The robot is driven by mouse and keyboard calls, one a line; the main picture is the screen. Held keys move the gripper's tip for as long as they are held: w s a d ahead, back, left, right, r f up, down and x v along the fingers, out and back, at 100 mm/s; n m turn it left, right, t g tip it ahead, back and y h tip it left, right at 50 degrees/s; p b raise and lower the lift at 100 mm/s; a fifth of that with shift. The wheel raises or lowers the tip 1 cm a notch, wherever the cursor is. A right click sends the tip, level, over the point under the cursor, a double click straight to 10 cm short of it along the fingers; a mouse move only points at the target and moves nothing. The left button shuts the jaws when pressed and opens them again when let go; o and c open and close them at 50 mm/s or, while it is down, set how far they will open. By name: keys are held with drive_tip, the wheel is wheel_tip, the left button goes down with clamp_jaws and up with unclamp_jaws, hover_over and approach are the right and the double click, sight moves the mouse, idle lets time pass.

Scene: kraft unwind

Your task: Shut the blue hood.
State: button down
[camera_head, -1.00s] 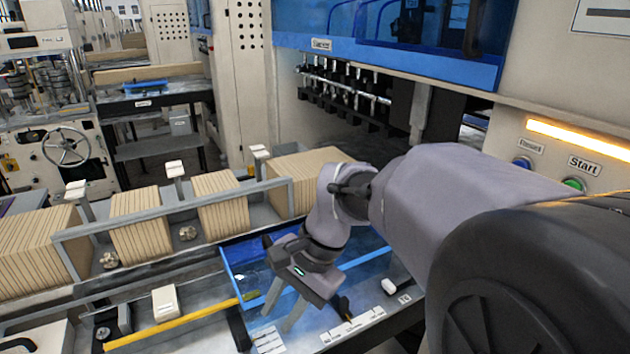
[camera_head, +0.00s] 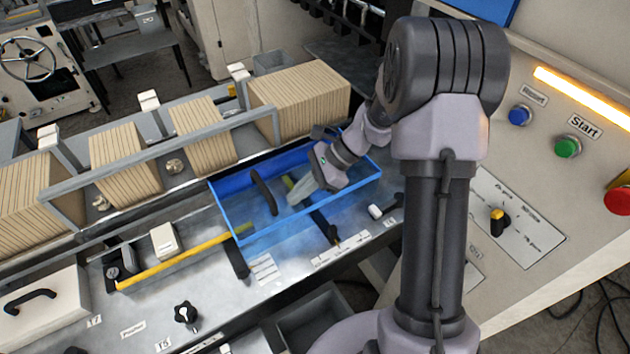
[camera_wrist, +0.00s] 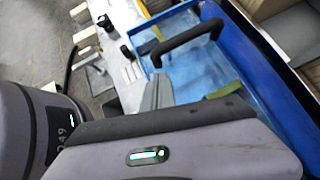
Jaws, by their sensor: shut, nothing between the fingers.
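The blue hood (camera_head: 246,215) is a clear panel in a blue frame over the grey machine bed. A black handle (camera_head: 263,191) stands out on its left part. My gripper (camera_head: 294,198) is shut and empty, with its pale fingers over the hood, right of the handle. In the wrist view, the hood's blue side (camera_wrist: 262,82) runs down the right, and the black handle (camera_wrist: 188,42) is just beyond my fingers (camera_wrist: 158,88). I cannot tell whether they touch the handle, or whether the hood is fully down.
Stacks of brown boards (camera_head: 300,97) stand behind a grey rail (camera_head: 150,157). A yellow bar (camera_head: 185,258) and black knob (camera_head: 186,312) are on the bed's left front. A panel with a Start button (camera_head: 567,147) and a red button (camera_head: 618,201) stands at right.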

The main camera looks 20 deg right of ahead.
drive_tip(key=shift+w+a, duration=0.1)
drive_tip(key=shift+a, duration=1)
drive_tip(key=s+a+b, duration=0.3)
drive_tip(key=a, duration=1.4)
drive_tip(key=s+a+b, duration=0.3)
drive_tip(key=s+a, duration=0.1)
drive_tip(key=a, duration=1.3)
drive_tip(key=shift+a, duration=0.35)
drive_tip(key=shift+r, duration=0.2)
